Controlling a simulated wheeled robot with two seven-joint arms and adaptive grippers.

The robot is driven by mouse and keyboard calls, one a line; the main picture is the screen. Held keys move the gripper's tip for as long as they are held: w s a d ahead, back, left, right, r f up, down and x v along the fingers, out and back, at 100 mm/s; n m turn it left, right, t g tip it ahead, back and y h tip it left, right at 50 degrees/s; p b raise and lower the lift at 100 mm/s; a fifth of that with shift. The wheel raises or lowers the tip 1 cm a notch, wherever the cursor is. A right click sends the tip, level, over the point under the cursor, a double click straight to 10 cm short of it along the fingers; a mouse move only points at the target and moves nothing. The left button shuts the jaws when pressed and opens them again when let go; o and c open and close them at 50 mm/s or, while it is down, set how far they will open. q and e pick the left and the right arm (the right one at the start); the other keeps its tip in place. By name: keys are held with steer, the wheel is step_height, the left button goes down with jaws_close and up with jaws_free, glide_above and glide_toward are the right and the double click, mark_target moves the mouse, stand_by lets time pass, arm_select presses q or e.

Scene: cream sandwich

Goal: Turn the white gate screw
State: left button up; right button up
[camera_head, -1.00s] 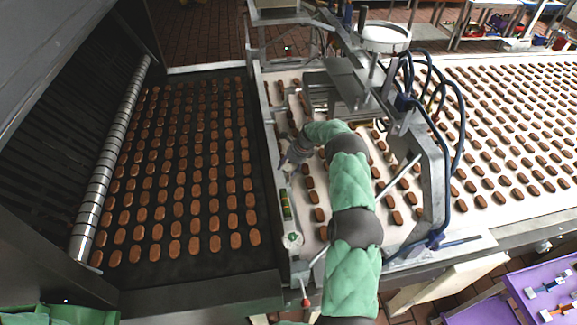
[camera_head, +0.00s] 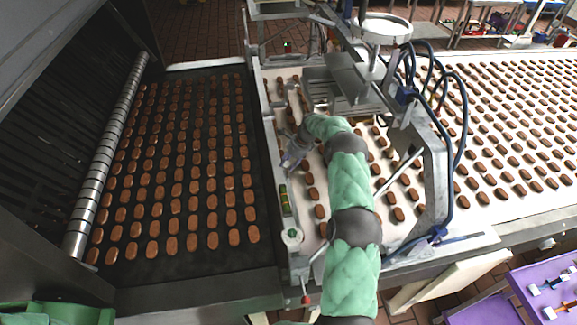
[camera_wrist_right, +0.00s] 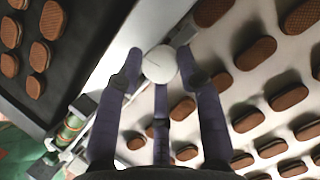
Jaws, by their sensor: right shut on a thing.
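The white gate screw (camera_wrist_right: 159,64) shows as a round white head with a short slot line in the right wrist view. It sits beside the metal rail at the edge of the white belt. My right gripper (camera_wrist_right: 160,80) is shut on it, with its purple fingers around the head. In the head view my right gripper (camera_head: 289,160) is at the rail between the dark and white belts, and I cannot make out the screw there.
A dark belt (camera_head: 180,262) with rows of brown biscuits lies left, and a white belt (camera_head: 505,208) with more biscuits lies right. A metal frame with blue hoses (camera_head: 437,170) stands right of my arm.

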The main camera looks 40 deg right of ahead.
steer(key=shift+w+n+b, duration=0.25)
steer(key=shift+n+b, duration=0.3)
steer(key=shift+n, duration=0.05)
steer(key=shift+r+y, duration=0.25)
steer(key=shift+y, duration=0.05)
steer(key=o, duration=1)
steer(key=shift+c, duration=0.2)
steer(key=shift+o, duration=0.7)
steer(key=shift+w+f, duration=0.1)
steer(key=shift+s+d+r, duration=0.2)
steer(key=shift+r, duration=0.2)
steer(key=v, duration=1.1)
steer(key=shift+w, duration=0.2)
steer(key=shift+a+r, duration=0.1)
steer(key=shift+a, duration=0.05)
